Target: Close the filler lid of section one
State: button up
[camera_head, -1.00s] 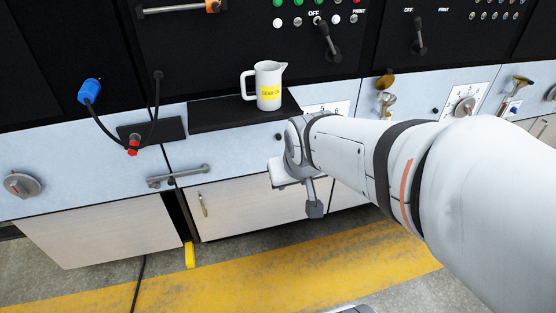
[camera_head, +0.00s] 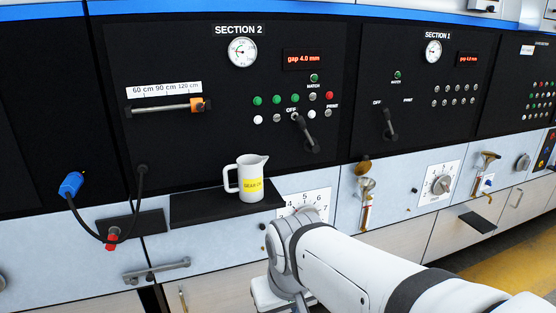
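The Section 1 panel (camera_head: 428,85) is right of centre. Below its left part, a brass filler cup (camera_head: 367,185) sits on the pale blue front. Its round brass lid (camera_head: 363,164) stands raised above the cup, apparently open. I cannot tell for certain which filler belongs to section one. My gripper (camera_head: 272,296) is at the bottom edge, lower left of both fillers and apart from them. Its fingers are cut off by the frame, so its opening and any contents are hidden.
Switch handles (camera_head: 388,124) and a dial (camera_head: 437,186) stick out near the left filler. A blue connector (camera_head: 71,184) and cable hang at left. Another black shelf (camera_head: 477,223) is lower right.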

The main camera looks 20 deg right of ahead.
aim_at(364, 166)
jog(key=u, duration=1.9)
jog(key=k, duration=1.2)
jog(key=z, duration=1.9)
jog(key=i, duration=1.05)
jog(key=z, duration=0.1)
